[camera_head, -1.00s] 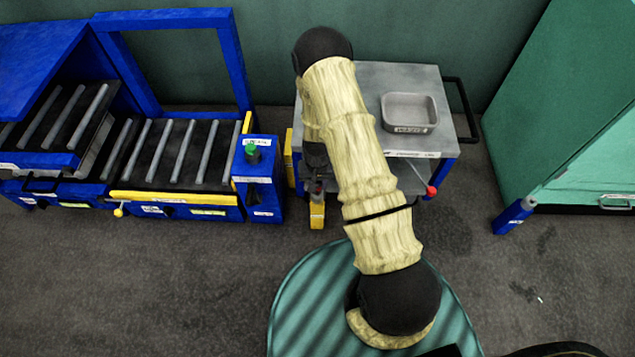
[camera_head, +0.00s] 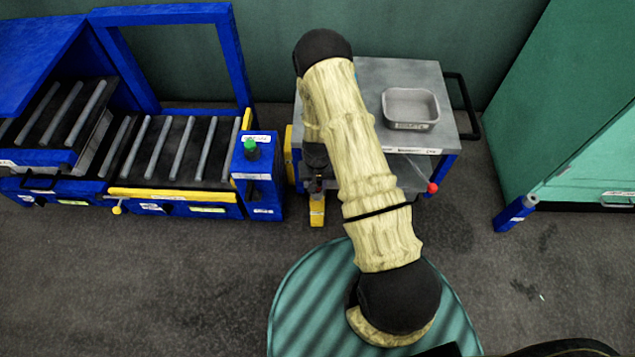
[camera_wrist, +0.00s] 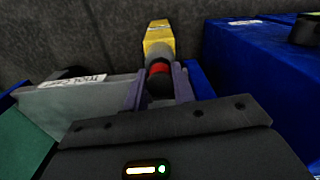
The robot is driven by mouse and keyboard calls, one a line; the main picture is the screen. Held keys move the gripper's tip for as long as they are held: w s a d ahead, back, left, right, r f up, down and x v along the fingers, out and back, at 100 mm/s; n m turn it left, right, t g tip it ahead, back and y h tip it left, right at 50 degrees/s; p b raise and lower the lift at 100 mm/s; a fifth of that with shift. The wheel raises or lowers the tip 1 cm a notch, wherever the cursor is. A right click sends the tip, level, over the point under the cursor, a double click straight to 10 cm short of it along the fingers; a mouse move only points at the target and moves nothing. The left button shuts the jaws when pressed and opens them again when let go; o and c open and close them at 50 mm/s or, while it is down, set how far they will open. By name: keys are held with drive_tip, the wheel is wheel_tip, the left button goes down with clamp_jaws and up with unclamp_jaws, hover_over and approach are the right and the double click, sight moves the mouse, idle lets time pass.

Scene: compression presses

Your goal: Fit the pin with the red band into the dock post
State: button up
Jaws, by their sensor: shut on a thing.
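The pin with the red band (camera_wrist: 158,69) is held between my gripper's two fingers (camera_wrist: 158,78) in the wrist view. Its dark near end sits between the fingers and the red band shows near the fingertips. A yellow post (camera_wrist: 159,40), which looks like the dock post, is straight beyond the pin and in line with it. The post also shows in the head view (camera_head: 317,211), low beside the grey cart. My gripper (camera_head: 316,186) is just above it there, small and dark. The pin's far end meets a grey part at the post; I cannot tell how deep it sits.
The grey cart (camera_head: 380,75) with a grey tray (camera_head: 411,108) stands right of the gripper. The blue press with a roller conveyor (camera_head: 180,150) is close on the left. A green cabinet (camera_head: 560,110) is at the right. Open floor (camera_head: 450,215) lies between.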

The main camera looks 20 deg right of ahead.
sight(317, 183)
drive_tip(key=shift+f, duration=0.35)
drive_tip(key=o, duration=1.1)
wheel_tip(317, 183, up, 17)
drive_tip(key=p, duration=0.6)
drive_tip(key=shift+r, duration=0.2)
drive_tip(key=shift+r, duration=0.1)
